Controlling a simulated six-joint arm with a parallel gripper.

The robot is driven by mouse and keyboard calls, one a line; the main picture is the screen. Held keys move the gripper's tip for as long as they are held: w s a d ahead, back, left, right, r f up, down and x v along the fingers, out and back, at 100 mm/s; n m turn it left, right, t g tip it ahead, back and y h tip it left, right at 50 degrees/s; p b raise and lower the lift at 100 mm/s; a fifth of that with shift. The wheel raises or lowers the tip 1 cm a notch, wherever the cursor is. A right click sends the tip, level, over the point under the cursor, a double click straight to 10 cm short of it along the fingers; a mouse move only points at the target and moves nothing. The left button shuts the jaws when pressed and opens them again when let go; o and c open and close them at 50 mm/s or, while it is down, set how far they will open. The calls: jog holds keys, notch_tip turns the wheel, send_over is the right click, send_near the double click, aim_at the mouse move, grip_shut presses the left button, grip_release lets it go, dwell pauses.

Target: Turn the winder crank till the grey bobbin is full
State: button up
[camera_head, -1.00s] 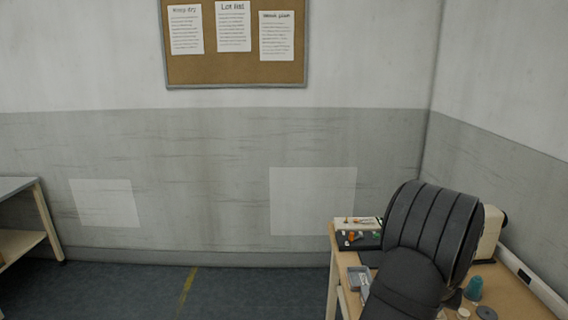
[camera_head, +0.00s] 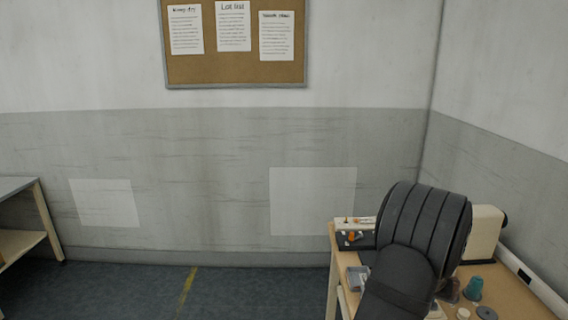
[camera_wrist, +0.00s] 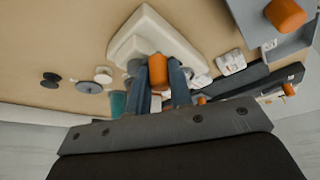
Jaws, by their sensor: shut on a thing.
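In the wrist view my gripper (camera_wrist: 159,72) has its two blue-grey fingers around an orange knob (camera_wrist: 157,73), which I take for the crank's handle. It is close in front of a cream machine body (camera_wrist: 152,35), likely the winder. The crank's arm is not clear to see. In the head view the cream machine (camera_head: 487,232) stands on the bench at the right, partly behind my black arm, which hides my gripper and the knob. I cannot make out the grey bobbin or how much is wound on it.
The wooden bench (camera_head: 520,292) carries a teal cone (camera_head: 473,288), a grey disc (camera_head: 486,312) and a small grey tray (camera_head: 357,278). An orange piece (camera_wrist: 286,14) lies in a grey tray in the wrist view. A shelf unit (camera_head: 22,240) stands far left; the floor between is clear.

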jog(key=shift+w+d+r, duration=0.15)
jog(key=shift+w+d, duration=0.2)
jog(key=shift+w, duration=0.25)
jog(key=shift+w+d, duration=0.2)
jog(key=shift+w, duration=0.1)
jog(key=shift+s+a, duration=0.1)
jog(key=shift+w+d+f, duration=0.15)
jog(key=shift+w+d, duration=0.05)
jog(key=shift+d, duration=0.25)
jog(key=shift+w+d+f, duration=0.1)
jog(key=shift+w+d, duration=0.05)
jog(key=shift+d, duration=0.3)
jog(key=shift+s+d, duration=0.2)
jog(key=shift+d, duration=0.7)
jog(key=shift+s+d, duration=0.1)
